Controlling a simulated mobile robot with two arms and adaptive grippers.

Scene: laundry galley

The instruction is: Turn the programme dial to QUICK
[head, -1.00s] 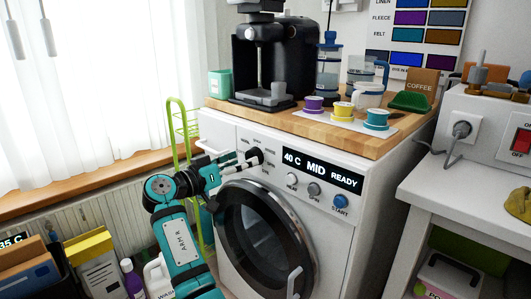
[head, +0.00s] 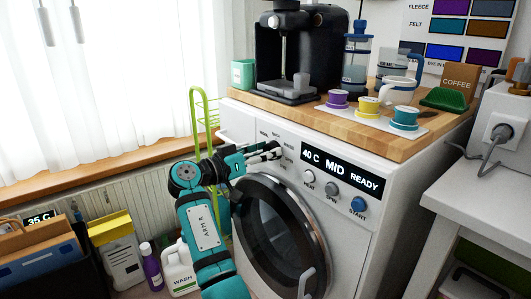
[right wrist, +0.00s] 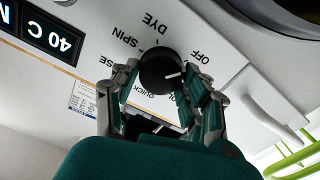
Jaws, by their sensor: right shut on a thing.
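The programme dial (right wrist: 160,70) is a round black knob with a white pointer line on the washing machine's white front (head: 340,215). My right gripper (head: 270,150) is shut on the dial, one finger on each side in the right wrist view (right wrist: 155,88). There the pointer line aims to the right of the picture, just below the OFF label (right wrist: 201,56). The QUICK label (right wrist: 153,109) shows upside down between the fingers. DYE and SPIN are readable; other labels are partly covered. The display (head: 340,170) reads 40 C, MID, READY. My left gripper is not in view.
HEAT, SPIN and START knobs (head: 357,204) sit below the display. The round door (head: 280,235) is below the dial. A wooden top (head: 300,116) carries a coffee machine (head: 297,55) and several cups. A green rack (head: 194,125) stands left of the machine.

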